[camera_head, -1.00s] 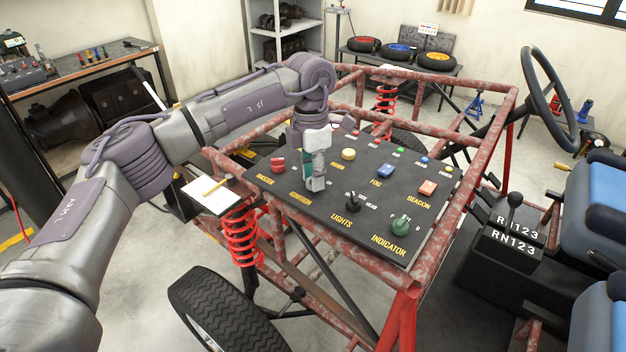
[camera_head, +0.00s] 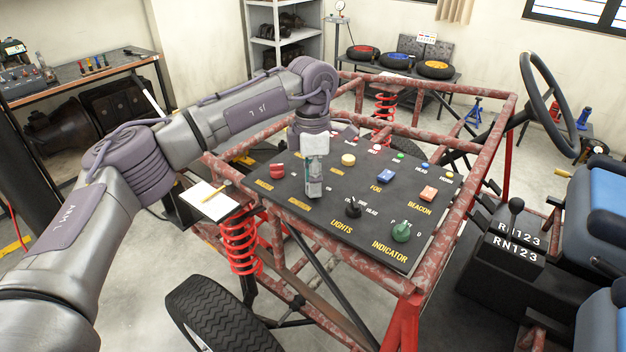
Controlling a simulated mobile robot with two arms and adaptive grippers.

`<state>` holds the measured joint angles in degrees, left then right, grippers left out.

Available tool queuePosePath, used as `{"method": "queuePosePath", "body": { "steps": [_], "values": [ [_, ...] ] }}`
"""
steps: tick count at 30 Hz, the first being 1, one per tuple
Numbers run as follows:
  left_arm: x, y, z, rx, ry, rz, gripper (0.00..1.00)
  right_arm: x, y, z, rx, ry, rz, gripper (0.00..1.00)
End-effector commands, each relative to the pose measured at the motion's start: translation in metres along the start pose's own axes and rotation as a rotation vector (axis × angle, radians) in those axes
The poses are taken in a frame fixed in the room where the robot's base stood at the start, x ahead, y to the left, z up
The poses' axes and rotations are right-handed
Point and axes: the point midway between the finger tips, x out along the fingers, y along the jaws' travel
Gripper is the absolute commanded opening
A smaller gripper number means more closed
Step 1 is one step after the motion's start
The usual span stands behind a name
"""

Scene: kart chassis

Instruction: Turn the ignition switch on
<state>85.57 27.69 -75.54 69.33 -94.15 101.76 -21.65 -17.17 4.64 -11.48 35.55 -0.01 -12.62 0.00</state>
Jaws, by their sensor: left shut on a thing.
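The black control panel (camera_head: 300,215) lies across the top of the red kart frame. Its ignition label (camera_head: 299,203) shows near the panel's front left edge. My left gripper (camera_head: 314,192) points down onto the panel just behind and right of that label. It is shut on the ignition switch, which the fingers hide, so its position cannot be told. My right gripper is not in view.
Close by stand a red knob (camera_head: 277,170), a yellow button (camera_head: 348,159), a black lights knob (camera_head: 353,206) and a green indicator knob (camera_head: 401,232). The rusty red frame (camera_head: 415,310) surrounds the panel. A notepad (camera_head: 208,201) lies at left.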

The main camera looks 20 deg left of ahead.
Motion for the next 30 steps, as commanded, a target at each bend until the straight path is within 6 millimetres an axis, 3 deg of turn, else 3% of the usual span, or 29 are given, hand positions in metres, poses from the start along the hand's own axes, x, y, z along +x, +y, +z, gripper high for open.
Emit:
{"method": "queuePosePath", "body": {
  "steps": [2, 3, 7, 19, 30],
  "values": [
    [0.0, 0.0, 0.001, 0.0, -0.001, 0.001, 0.0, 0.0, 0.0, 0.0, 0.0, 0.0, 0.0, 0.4],
    [0.0, 0.0, 0.001, 0.0, -0.001, 0.001, 0.36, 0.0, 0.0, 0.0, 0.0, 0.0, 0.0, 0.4],
    [0.0, 0.0, 0.0, 0.0, -0.001, 0.001, 0.57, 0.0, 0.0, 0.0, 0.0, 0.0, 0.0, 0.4],
    [-0.009, 0.001, 0.001, -0.001, -0.002, 0.002, 0.57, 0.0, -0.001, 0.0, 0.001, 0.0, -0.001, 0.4],
    [-0.082, 0.001, 0.001, -0.002, -0.003, 0.003, 0.57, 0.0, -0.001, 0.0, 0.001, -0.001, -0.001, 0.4]
  ]
}}
